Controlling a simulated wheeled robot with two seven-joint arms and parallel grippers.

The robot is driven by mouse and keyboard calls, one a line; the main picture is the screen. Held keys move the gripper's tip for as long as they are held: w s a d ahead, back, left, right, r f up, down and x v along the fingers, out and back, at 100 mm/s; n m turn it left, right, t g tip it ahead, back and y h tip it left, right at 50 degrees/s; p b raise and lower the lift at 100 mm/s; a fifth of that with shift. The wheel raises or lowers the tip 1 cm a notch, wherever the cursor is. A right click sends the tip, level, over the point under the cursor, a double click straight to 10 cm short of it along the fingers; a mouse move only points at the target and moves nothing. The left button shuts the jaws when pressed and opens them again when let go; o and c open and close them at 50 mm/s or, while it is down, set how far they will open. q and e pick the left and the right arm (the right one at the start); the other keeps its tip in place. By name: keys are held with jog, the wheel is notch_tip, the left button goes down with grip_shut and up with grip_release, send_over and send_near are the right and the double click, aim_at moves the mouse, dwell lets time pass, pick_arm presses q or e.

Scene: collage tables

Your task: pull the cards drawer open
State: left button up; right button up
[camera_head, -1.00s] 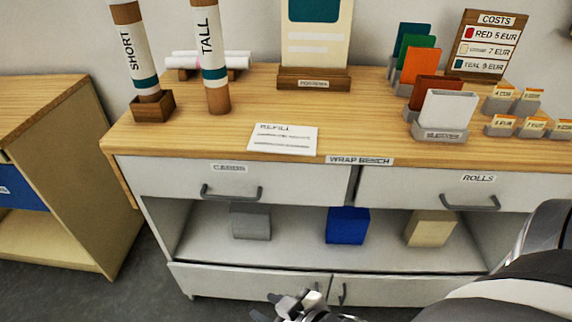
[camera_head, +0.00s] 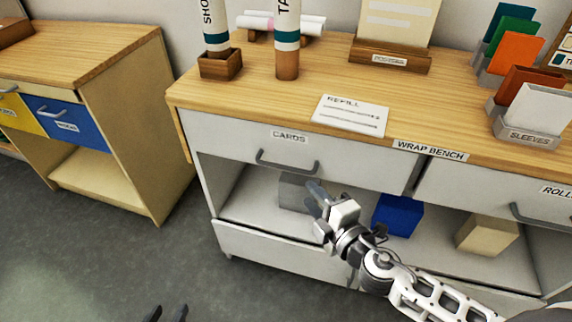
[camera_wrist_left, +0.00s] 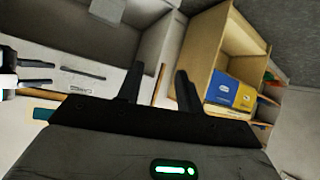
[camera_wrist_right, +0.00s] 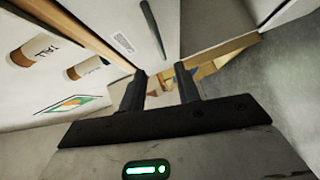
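The cards drawer (camera_head: 235,143) is the white front under the left part of the bench top, with a CARDS label and a dark bar handle (camera_head: 287,165). Its front looks flush, so the drawer is shut. My right gripper (camera_head: 318,194) is just below and right of the handle, apart from it. In the right wrist view its fingers (camera_wrist_right: 160,88) are spread and empty, with the handle (camera_wrist_right: 152,28) ahead of them. My left gripper (camera_head: 166,314) shows only its fingertips at the bottom edge of the head view. In the left wrist view its fingers (camera_wrist_left: 157,85) are spread and empty.
The rolls drawer (camera_head: 470,195) is to the right. An open shelf below holds a grey box (camera_head: 295,194), a blue box (camera_head: 398,214) and a beige box (camera_head: 487,235). Another wooden table (camera_head: 120,60) with yellow and blue drawers stands left. The floor between is clear.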

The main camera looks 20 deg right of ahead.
aim_at(288, 169)
jog(key=x, duration=1.2)
jog(key=shift+w, duration=0.2)
grip_shut()
